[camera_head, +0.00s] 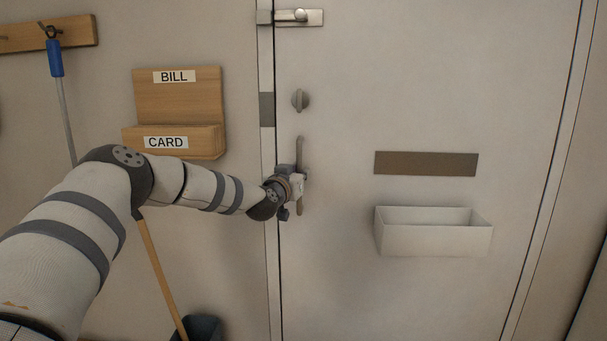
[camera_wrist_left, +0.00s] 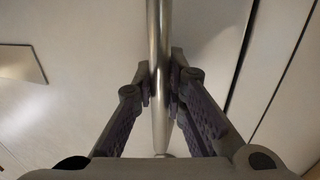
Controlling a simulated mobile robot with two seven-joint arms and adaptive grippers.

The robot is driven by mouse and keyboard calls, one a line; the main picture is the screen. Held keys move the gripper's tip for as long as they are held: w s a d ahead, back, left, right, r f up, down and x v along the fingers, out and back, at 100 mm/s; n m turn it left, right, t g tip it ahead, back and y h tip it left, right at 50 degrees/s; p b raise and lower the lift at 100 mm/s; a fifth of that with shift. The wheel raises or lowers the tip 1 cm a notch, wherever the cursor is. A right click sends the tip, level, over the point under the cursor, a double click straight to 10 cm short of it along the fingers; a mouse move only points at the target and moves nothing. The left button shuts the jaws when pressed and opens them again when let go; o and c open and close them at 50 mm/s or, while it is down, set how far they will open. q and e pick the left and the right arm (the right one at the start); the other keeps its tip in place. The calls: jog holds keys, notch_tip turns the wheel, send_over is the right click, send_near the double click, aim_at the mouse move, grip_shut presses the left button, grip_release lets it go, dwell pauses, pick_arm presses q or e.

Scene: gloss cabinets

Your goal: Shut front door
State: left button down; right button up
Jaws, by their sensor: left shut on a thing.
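The front door (camera_head: 430,100) is a pale flat panel in the head view. Its left edge lies along the frame, with only a thin dark line between them, so it looks shut or nearly so. A vertical bar handle (camera_head: 300,150) is on the door's left side. My left gripper (camera_head: 297,183) is at this handle. In the left wrist view the metal bar (camera_wrist_left: 159,50) runs between the fingers of my left gripper (camera_wrist_left: 160,85), which are closed on it from both sides. My right gripper is not in view.
A slide latch (camera_head: 300,17) and a turn knob (camera_head: 300,99) are on the door above the handle. A mail slot (camera_head: 426,163) and white box (camera_head: 435,238) are at right. A wooden letter holder (camera_head: 180,97) hangs on the left wall near my arm.

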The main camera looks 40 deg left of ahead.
pick_arm(q)
jog(key=c, duration=1.6)
grip_release()
jog(key=shift+w+a+r, duration=0.1)
jog(key=shift+a+r, duration=0.15)
jog(key=shift+a, duration=0.05)
jog(key=shift+c, duration=0.2)
jog(key=shift+o, duration=0.2)
jog(key=shift+f, duration=0.15)
jog(key=v, duration=1.2)
